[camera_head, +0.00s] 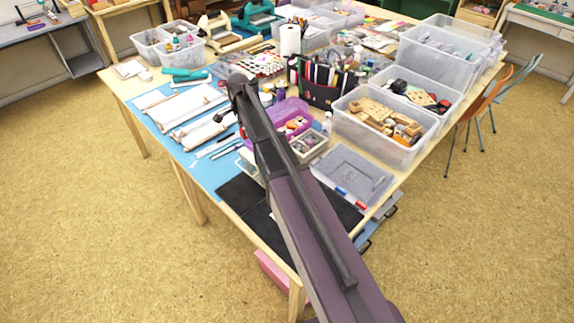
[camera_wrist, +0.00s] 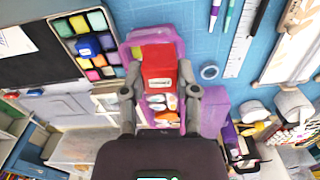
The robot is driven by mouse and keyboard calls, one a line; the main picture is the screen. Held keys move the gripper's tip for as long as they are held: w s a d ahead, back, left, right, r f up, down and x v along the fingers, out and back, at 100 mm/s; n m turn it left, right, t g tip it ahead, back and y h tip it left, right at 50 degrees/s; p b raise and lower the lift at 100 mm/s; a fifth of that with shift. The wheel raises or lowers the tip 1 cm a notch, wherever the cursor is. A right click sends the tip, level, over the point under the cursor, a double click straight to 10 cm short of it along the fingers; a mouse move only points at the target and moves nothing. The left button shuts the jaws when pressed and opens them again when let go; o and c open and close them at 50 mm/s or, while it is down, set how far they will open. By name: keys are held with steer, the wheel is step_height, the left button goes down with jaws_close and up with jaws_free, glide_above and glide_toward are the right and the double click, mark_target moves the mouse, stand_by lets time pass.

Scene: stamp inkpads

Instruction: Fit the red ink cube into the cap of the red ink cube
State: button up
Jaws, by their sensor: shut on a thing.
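In the wrist view my gripper (camera_wrist: 158,70) is shut on the red ink cube (camera_wrist: 157,62), a red block with a pale label on its lower part. The cube is held over a purple tray (camera_wrist: 134,40) with white, orange and red small items in it. A dark-framed set of coloured ink cubes (camera_wrist: 85,43) lies to the left, with a blue piece among them. I cannot pick out the cap of the red ink cube for sure.
The purple tray also shows in the head view (camera_head: 291,108). Clear bins with wooden blocks (camera_head: 385,122) stand to its right. A black mat (camera_head: 240,193) lies near the front corner. White rolls and tools (camera_head: 187,105) cover the blue mat at left.

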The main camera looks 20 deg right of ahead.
steer(key=s+d+f+b, duration=0.1)
steer(key=s+d, duration=0.1)
steer(key=s, duration=0.2)
steer(key=s+d+f+b, duration=0.1)
steer(key=s+d, duration=0.2)
steer(key=s, duration=0.2)
steer(key=s+d+f+b, duration=0.1)
steer(key=s+d+f, duration=0.1)
steer(key=s+d, duration=0.1)
steer(key=shift+s+d+b, duration=0.15)
steer(key=shift+s+b, duration=0.25)
steer(key=shift+s, duration=0.35)
steer(key=shift+n, duration=0.5)
steer(key=s+d+f+b, duration=0.1)
steer(key=s, duration=0.2)
steer(key=s+d, duration=0.2)
steer(key=s, duration=0.2)
steer(key=s+d+f+b, duration=0.1)
steer(key=s, duration=0.3)
steer(key=shift+s+d+f+b, duration=0.1)
steer(key=shift+d+f+b, duration=0.25)
steer(key=w, duration=0.4)
steer(key=w+f, duration=0.1)
steer(key=w, duration=0.4)
steer(key=w+d+b, duration=0.1)
steer(key=w, duration=0.3)
steer(key=shift+w+f, duration=0.15)
steer(key=shift+w, duration=0.05)
